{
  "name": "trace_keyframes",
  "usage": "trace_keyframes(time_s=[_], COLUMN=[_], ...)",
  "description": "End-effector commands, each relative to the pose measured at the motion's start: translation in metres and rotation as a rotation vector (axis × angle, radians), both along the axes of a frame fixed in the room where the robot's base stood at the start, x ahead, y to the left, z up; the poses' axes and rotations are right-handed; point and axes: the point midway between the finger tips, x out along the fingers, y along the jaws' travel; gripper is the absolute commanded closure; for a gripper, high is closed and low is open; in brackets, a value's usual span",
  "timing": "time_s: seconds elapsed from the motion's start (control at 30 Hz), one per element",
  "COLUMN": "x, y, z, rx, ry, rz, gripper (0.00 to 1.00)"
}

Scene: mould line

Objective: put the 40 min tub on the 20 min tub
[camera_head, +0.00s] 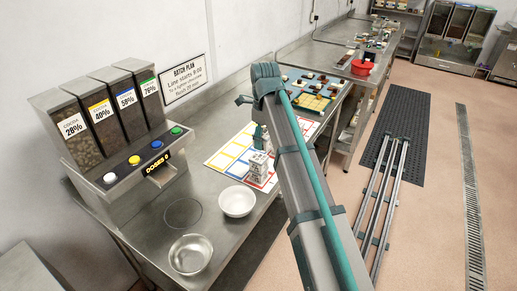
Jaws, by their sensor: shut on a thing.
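Small white tubs with dark marks (258,168) stand close together on a coloured-square mat (227,160) on the steel bench. Their labels are too small to read, so I cannot tell the 40 min tub from the 20 min tub. My gripper (260,142) shows as a small dark teal shape right at the top of these tubs, partly hidden by my arm. It is shut on a white tub. I cannot tell whether that tub touches the one below or beside it.
A dispenser (115,130) with several hoppers stands at the left. A blue tray (308,92) lies beyond my arm. A red bowl (361,68) is farther back.

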Motion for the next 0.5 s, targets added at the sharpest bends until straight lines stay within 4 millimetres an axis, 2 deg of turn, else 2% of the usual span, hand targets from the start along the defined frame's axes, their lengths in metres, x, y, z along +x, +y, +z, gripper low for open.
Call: trace_keyframes(time_s=[0.2, 0.5], x=[0.023, 0.034], y=[0.011, 0.016], z=[-0.031, -0.047], rx=[-0.001, -0.001], ry=[0.004, 0.003], rz=[-0.001, -0.001], gripper=[0.79, 0.79])
